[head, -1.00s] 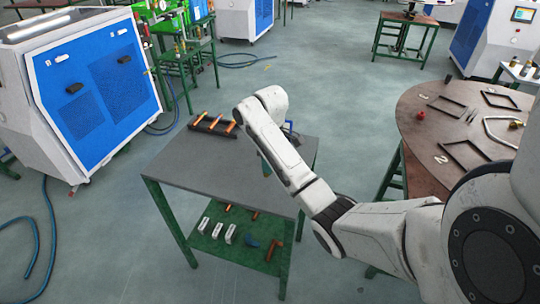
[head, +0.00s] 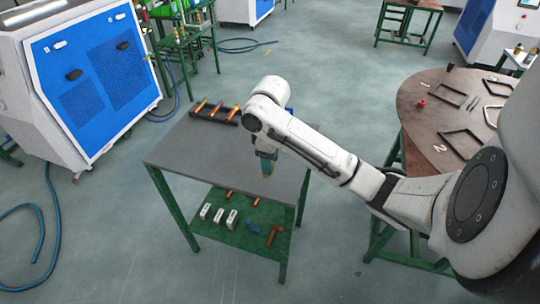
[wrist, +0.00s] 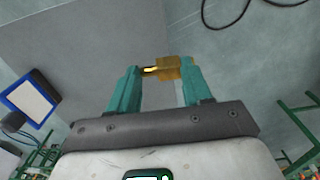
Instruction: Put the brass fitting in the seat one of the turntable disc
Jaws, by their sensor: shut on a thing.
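My gripper (head: 266,166) is above the grey table's right part in the head view, pointing down. In the wrist view its two teal fingers (wrist: 157,72) are shut on the brass fitting (wrist: 174,67), a small yellow-gold piece held across the fingertips. The turntable disc (head: 418,118) is the round brown top at the right, well apart from my gripper. Dark frames lie on it; one frame (head: 447,100) is near its left part and another (head: 461,144) is by a white "2". My arm hides the disc's near right part.
The grey table (head: 190,160) carries a dark rack with copper-coloured rods (head: 215,111) at its back. Its lower green shelf (head: 225,240) holds white blocks and other parts. A red piece (head: 421,103) is on the disc. Open floor lies between table and disc.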

